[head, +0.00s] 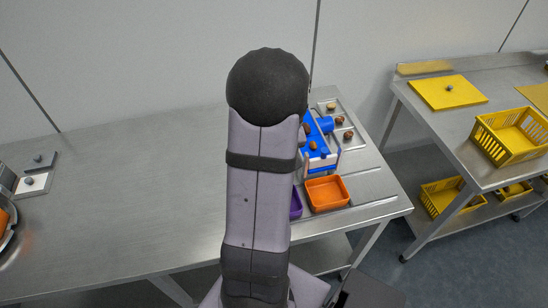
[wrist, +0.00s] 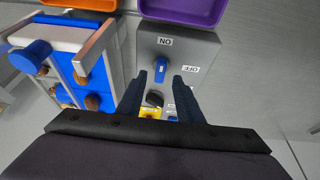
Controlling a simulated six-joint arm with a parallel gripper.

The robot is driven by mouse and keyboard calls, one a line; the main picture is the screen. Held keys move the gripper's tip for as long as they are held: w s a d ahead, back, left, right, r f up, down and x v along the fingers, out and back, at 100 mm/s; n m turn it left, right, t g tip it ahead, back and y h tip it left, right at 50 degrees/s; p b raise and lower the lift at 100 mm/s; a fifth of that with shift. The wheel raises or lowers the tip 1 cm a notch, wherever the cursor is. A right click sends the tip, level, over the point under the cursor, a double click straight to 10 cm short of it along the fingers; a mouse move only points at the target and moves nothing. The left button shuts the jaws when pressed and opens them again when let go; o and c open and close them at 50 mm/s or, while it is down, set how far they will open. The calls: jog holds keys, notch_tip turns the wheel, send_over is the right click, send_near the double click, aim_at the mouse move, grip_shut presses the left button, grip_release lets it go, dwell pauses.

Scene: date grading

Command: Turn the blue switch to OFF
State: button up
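The blue switch (wrist: 161,70) sits on a grey panel (wrist: 205,50) in the wrist view. It lies lengthwise toward the ON label (wrist: 165,41), which appears upside down above it. The OFF label (wrist: 190,69) is to the right of the switch. My gripper (wrist: 159,76) is open, its two dark fingers reaching toward the panel on either side of the switch in the picture. I cannot tell how far the tips are from the panel. In the head view my arm hides the switch and my gripper.
A dark knob (wrist: 155,98) and a yellow label (wrist: 150,113) lie lower on the panel between my fingers. A blue and white machine (wrist: 70,38) stands to the left. A purple tray (wrist: 185,14) is beyond the panel; an orange tray (head: 327,205) is on the table.

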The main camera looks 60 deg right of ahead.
jog(key=shift+x, duration=1.75)
grip_shut()
